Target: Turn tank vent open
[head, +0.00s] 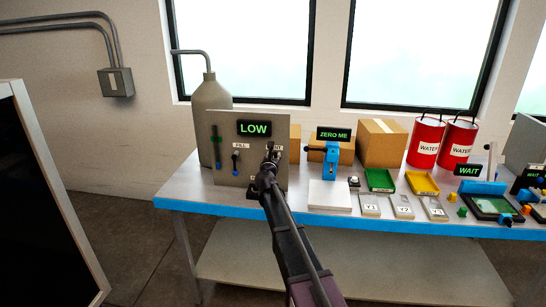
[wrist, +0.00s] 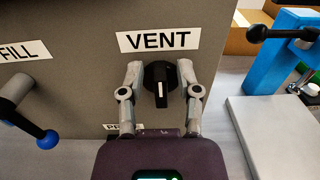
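The tank panel (head: 225,160) is a grey upright board with a green LOW display (head: 254,128). The vent knob (wrist: 160,84) is black with a white mark and sits under the VENT label (wrist: 158,40). Its white mark points down in the wrist view. In the head view my gripper (head: 272,158) covers most of the knob. The grey tank (head: 210,96) stands behind the panel.
A fill lever (wrist: 30,120) with a blue tip is left of the knob. A blue stand (wrist: 272,60) with a black-knobbed arm and a white plate (wrist: 270,135) are to the right. Trays, boxes and red water cans (head: 426,142) fill the table's right side.

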